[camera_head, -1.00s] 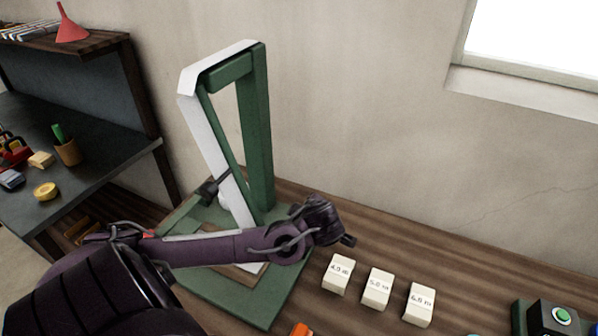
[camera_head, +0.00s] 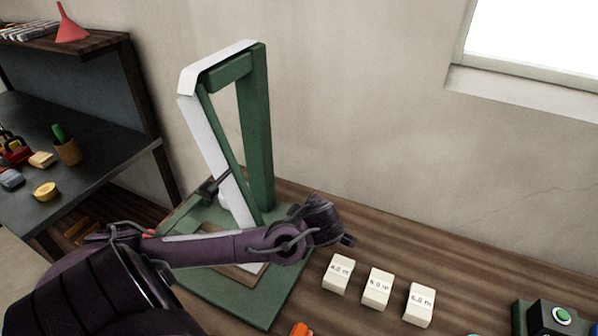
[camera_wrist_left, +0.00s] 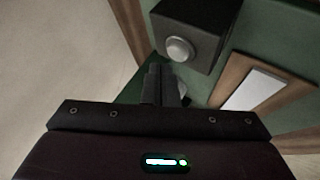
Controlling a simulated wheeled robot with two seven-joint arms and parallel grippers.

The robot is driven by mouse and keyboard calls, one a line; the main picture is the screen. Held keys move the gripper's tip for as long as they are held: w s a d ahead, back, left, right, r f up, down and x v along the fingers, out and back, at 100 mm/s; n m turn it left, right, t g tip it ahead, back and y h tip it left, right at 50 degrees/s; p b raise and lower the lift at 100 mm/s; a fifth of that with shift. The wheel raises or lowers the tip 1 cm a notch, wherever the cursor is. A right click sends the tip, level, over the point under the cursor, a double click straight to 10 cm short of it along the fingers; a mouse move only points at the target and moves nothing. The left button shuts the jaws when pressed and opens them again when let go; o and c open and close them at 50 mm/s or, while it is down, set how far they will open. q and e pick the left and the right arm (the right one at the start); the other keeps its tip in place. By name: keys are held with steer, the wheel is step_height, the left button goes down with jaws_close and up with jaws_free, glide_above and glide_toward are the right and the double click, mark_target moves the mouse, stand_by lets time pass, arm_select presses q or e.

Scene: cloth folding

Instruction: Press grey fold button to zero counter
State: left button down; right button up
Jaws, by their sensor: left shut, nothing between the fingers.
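The grey button (camera_wrist_left: 180,49) is a round dome on the face of a black box (camera_wrist_left: 197,30), seen in the left wrist view. My left gripper (camera_wrist_left: 165,80) is shut and empty, its fingertips close below the button. I cannot tell from this view whether they touch it. In the head view my purple left arm crosses in front of the green folding stand (camera_head: 257,135); I cannot make out the fingers or the grey button there. My right gripper is not in view.
Several white blocks with printed labels, including one block (camera_head: 377,289), stand right of the stand on the wooden table (camera_head: 440,255). A black box with a green button (camera_head: 561,315) is at the lower right. A dark side table (camera_head: 100,175) stands at left. The wall is close behind.

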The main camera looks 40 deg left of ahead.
arm_select(q)
steer(key=shift+f+b, duration=0.3)
steer(key=shift+f, duration=0.1)
steer(key=shift+f+b, duration=0.45)
steer(key=shift+f, duration=0.05)
stand_by(0.5)
steer(key=shift+r, duration=0.1)
steer(key=shift+r+p, duration=0.7)
steer(key=shift+r, duration=0.1)
step_height(320, 180, up, 5)
steer(key=p, duration=0.4)
steer(key=shift+r, duration=0.1)
stand_by(0.4)
steer(key=shift+f, duration=0.2)
stand_by(0.3)
